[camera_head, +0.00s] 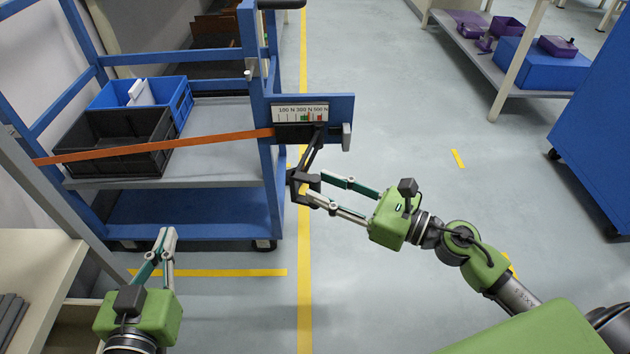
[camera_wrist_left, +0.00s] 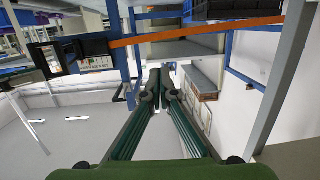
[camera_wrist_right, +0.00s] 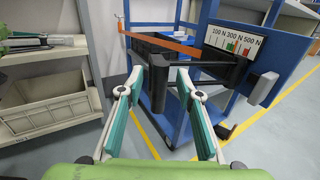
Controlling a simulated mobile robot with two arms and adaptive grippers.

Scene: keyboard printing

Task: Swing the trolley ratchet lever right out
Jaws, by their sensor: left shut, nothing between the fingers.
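The trolley ratchet lever (camera_head: 313,152) is a black bar hanging down and slightly left from the ratchet housing (camera_head: 293,133), under a scale marked 100 N, 300 N, 500 N. Its black grip (camera_head: 299,186) stands at the lower end; it also shows in the right wrist view (camera_wrist_right: 158,92). My right gripper (camera_head: 317,186) is open, its fingertips on either side of the grip. Contact cannot be told. My left gripper (camera_head: 167,232) is shut and empty, low in front of the trolley. An orange strap (camera_head: 165,147) runs left from the housing.
The blue trolley (camera_head: 190,215) carries a black crate (camera_head: 105,158) and a blue crate (camera_head: 178,97). A shelf (camera_head: 45,285) stands at the lower left. A blue cabinet (camera_head: 600,125) and a rack (camera_head: 500,80) stand at the right. The floor between is clear.

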